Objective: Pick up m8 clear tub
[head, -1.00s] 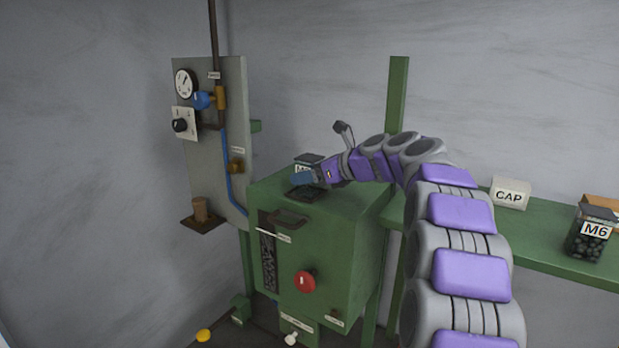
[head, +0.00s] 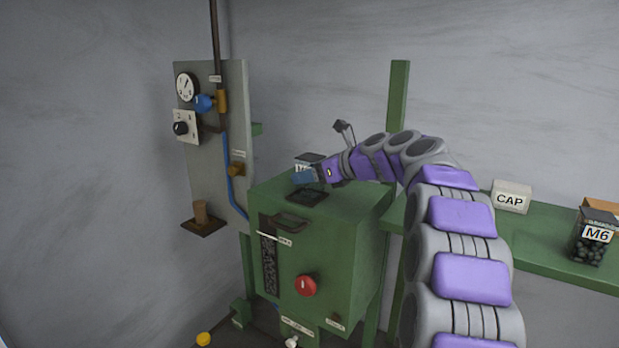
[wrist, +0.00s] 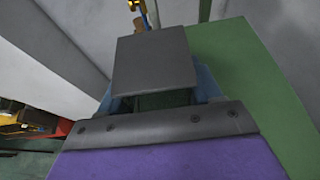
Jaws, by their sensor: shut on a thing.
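The clear tub has a dark grey square lid and a white label. In the head view the tub (head: 309,160) shows just behind my gripper (head: 303,178), above the green machine's top; its label is mostly covered and I cannot read it. In the wrist view the tub's lid (wrist: 153,70) fills the middle, with the blue fingers of my gripper (wrist: 160,88) on both sides of it. The gripper is shut on the tub. Most of the tub's body is hidden below the lid and behind the fingers.
The green machine (head: 345,235) has a dark opening (head: 305,195) on top and a red knob (head: 305,286) in front. A gauge panel (head: 225,140) stands left. The green shelf (head: 540,250) at right holds an M6 tub (head: 590,250) and a CAP box (head: 511,196).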

